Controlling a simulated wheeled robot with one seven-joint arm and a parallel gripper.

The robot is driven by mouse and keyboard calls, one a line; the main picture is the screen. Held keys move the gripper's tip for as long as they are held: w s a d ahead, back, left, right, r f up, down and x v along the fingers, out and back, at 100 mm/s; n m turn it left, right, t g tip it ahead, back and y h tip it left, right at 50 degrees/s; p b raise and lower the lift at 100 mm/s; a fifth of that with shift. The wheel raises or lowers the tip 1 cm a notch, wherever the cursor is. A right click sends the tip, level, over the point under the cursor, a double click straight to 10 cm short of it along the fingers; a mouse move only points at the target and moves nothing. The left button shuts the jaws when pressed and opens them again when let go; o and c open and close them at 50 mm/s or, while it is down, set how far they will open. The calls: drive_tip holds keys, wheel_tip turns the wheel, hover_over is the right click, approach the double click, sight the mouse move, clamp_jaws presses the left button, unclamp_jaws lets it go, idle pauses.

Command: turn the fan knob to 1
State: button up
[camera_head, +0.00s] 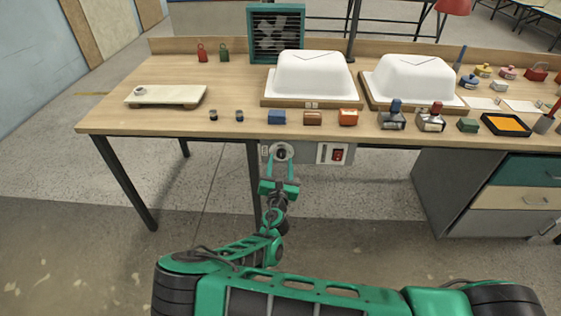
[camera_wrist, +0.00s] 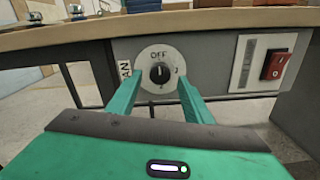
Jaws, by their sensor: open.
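The fan knob (camera_wrist: 159,73) is a black round knob on a pale dial plate on the grey panel under the table edge. OFF is printed at the top of the dial, with marks at the right and bottom. The knob's white line looks upright, towards OFF. The knob also shows small in the head view (camera_head: 282,153). My gripper (camera_wrist: 159,84) is open, its two green fingers reaching to either side of the dial, with the knob between them in the picture. Contact cannot be told. The green box fan (camera_head: 276,35) stands at the back of the table.
A red switch (camera_wrist: 276,65) sits on the panel to the right of the dial. The wooden table (camera_head: 235,95) overhangs the panel. Two white shells (camera_head: 315,72) (camera_head: 412,78) and several small blocks and bottles stand on it. A drawer cabinet (camera_head: 500,190) is at the right.

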drive_tip(key=shift+w, duration=0.8)
drive_tip(key=shift+c, duration=0.3)
drive_tip(key=c, duration=1)
